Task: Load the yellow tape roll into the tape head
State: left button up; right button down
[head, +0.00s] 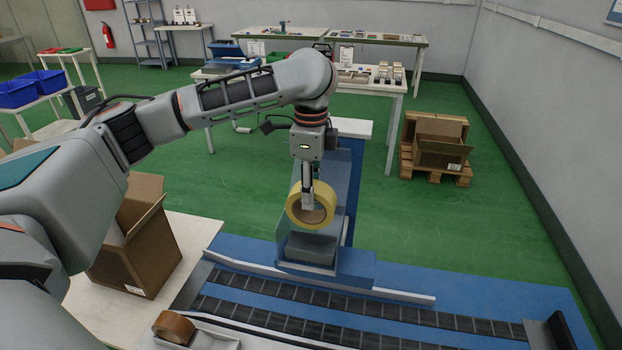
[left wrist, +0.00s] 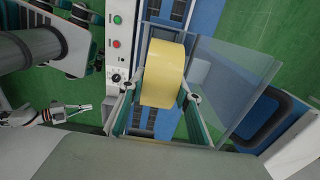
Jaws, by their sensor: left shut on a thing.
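The yellow tape roll (head: 310,205) is held upright by my left gripper (head: 307,192), with its round opening facing the head camera. In the left wrist view the roll (left wrist: 163,73) sits between the two fingers (left wrist: 160,92). The tape head (head: 312,250) is the blue and grey unit with a clear guard, over the conveyor. The roll is in front of its upper part in the head view; whether they touch is hidden. My right gripper (left wrist: 80,110) shows small at the left of the left wrist view, too small to read its jaws.
An open carton (head: 140,250) stands on the pale table. The conveyor (head: 400,318) runs to the right. A control panel with buttons (left wrist: 118,45) flanks the tape head.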

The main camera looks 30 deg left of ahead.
aim_at(311, 213)
pick_arm(q)
jog(key=shift+f, duration=5.3)
jog(key=o, duration=1.3)
jog(key=shift+o, duration=0.3)
jog(key=shift+r, duration=0.1)
jog(key=shift+w+r, duration=0.15)
jog(key=shift+r, duration=0.5)
notch_tip(311, 213, up, 2)
jog(key=shift+r, duration=5.3)
